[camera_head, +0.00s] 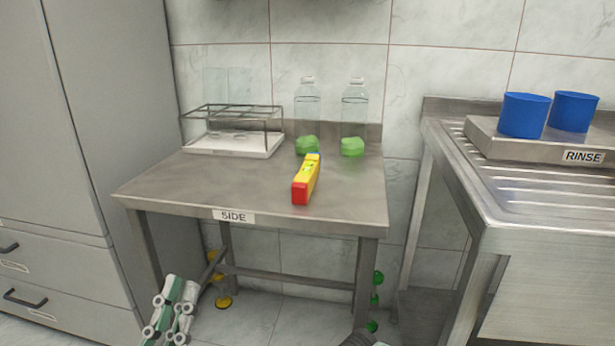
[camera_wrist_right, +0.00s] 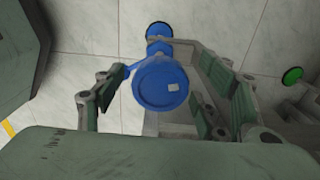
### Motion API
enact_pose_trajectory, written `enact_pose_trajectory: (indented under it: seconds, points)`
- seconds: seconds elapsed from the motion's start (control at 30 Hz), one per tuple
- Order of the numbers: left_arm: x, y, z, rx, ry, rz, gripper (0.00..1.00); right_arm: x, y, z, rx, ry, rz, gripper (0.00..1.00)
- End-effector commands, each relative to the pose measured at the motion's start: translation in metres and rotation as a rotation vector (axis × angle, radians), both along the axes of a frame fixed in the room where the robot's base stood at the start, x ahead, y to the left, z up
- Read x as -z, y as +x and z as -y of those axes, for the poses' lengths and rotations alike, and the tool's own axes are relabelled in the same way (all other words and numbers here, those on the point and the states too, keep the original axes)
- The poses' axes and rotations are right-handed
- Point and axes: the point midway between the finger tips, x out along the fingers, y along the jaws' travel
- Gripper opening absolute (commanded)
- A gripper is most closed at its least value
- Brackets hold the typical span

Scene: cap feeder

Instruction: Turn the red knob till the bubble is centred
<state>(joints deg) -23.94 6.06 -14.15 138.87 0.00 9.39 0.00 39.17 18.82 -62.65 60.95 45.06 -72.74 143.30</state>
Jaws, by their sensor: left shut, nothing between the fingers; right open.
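A yellow level (camera_head: 305,182) with a red near end and a blue far end lies on the SIDE table (camera_head: 240,185). A yellow-green patch shows on its top; I cannot make out a bubble. No red knob is clearly seen. My left gripper (camera_head: 175,308) is shut and empty, low in front of the table's left side. My right gripper (camera_wrist_right: 165,95) is open in the right wrist view, its fingers either side of a stacked blue knob (camera_wrist_right: 160,85). I cannot tell whether they touch it.
Yellow knobs (camera_head: 217,280) and green knobs (camera_head: 376,299) show at the table's feet. A rack (camera_head: 235,143), two bottles (camera_head: 307,103) and green pieces stand at the table's back. A RINSE counter (camera_head: 540,240) with blue cups is right; grey drawers (camera_head: 60,290) are left.

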Motion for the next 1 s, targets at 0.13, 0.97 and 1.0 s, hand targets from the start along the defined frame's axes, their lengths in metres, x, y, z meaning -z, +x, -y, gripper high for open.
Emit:
enact_pose_trajectory:
  seconds: [0.13,0.97,1.0]
  points:
    - [0.011,0.008,0.000,-0.005,0.021,-0.074,0.00,-0.004,0.000,0.000,0.000,0.000,0.000,0.66]
    - [0.110,0.030,-0.007,-0.033,0.156,-0.572,0.00,-0.021,0.000,0.000,0.000,0.000,0.000,0.66]
    - [0.115,0.030,-0.008,-0.035,0.161,-0.597,0.00,-0.022,0.000,0.000,0.000,0.000,0.000,0.66]
